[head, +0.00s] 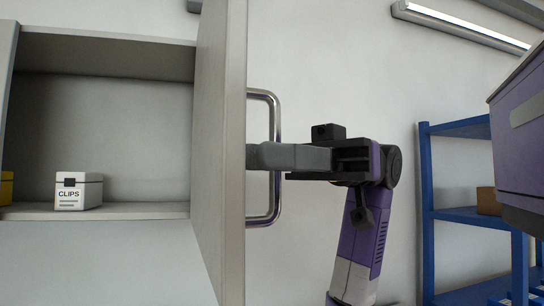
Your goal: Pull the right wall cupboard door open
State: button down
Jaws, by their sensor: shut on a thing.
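The right wall cupboard door (220,150) stands wide open, seen nearly edge-on, swung out toward me. Its chrome bar handle (275,112) is on the door's right-hand face. My gripper (274,157) reaches in from the right and is shut on the handle at about its middle. The fingers cover that part of the bar, and their tips end at the door face. The cupboard's inside (120,130) shows to the left of the door.
In the cupboard, a white box marked CLIPS (78,191) stands on the bottom board, with part of a yellow box (7,188) at the left edge. A blue shelf rack (427,210) stands at the right, holding a brown box (488,201). Bare wall lies between.

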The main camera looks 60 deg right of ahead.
jog(key=c, duration=1.8)
grip_release()
jog(key=shift+b+v, duration=0.8)
jog(key=shift+v, duration=3.05)
